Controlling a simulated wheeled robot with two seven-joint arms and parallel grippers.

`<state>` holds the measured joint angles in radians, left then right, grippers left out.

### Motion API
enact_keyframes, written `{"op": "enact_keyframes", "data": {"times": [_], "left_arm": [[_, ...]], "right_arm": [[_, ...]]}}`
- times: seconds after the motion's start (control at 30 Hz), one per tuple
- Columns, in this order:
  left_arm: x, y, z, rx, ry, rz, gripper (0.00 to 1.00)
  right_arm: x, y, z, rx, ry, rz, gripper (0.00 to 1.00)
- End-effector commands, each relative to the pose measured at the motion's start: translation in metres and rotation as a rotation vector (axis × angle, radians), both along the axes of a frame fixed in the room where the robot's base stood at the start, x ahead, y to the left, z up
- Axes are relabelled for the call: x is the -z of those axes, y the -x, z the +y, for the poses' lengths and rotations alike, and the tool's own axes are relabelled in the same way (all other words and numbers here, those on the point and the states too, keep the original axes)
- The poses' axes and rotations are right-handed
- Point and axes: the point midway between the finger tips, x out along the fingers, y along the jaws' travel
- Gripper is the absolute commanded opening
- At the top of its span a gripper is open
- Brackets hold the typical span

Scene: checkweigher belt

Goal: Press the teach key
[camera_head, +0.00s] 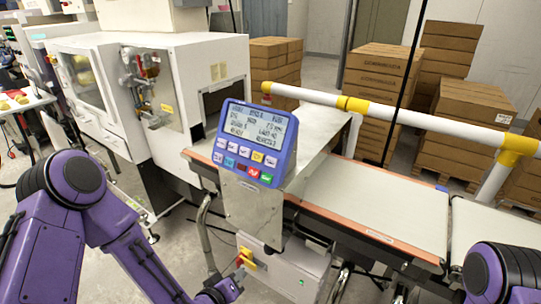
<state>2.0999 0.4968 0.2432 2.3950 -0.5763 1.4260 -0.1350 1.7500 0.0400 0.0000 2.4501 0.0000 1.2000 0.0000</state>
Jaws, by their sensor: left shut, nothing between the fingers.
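The blue control panel (258,142) stands on a metal bracket above the belt, with a lit text screen (254,124) over two rows of small keys.
A yellow and red switch (246,258) sits on the cabinet close to my left gripper. The pale conveyor belt (375,205) runs right of the panel, with a white and yellow rail (400,115) behind it. A white machine (150,85) stands left; stacked cartons (380,75) stand behind.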

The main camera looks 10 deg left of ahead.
Motion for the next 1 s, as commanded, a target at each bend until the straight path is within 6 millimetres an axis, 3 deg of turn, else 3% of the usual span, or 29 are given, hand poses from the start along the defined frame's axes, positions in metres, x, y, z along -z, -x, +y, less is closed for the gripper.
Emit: {"op": "enact_keyframes", "data": {"times": [0.03,0.2,0.3,0.43,0.6,1.0], "left_arm": [[-0.034,-0.018,-0.004,-0.003,0.040,-0.086,0.00],[-0.144,-0.064,-0.011,0.005,0.155,-0.386,0.00],[-0.205,-0.079,-0.009,0.006,0.207,-0.547,0.00],[-0.262,-0.086,-0.004,0.004,0.251,-0.701,0.00],[-0.292,-0.087,0.000,0.004,0.273,-0.785,0.00],[-0.289,-0.090,-0.001,0.006,0.272,-0.788,0.00]], "right_arm": [[-0.008,0.000,0.000,0.000,0.000,0.000,0.43],[-0.020,0.000,0.000,0.000,0.000,0.000,0.43],[-0.025,0.000,0.000,0.000,0.000,0.000,0.43],[-0.030,0.000,0.000,0.000,0.000,0.000,0.43],[-0.031,0.000,0.000,0.000,0.000,0.000,0.43],[-0.029,0.000,0.000,0.000,0.000,0.000,0.43]]}}
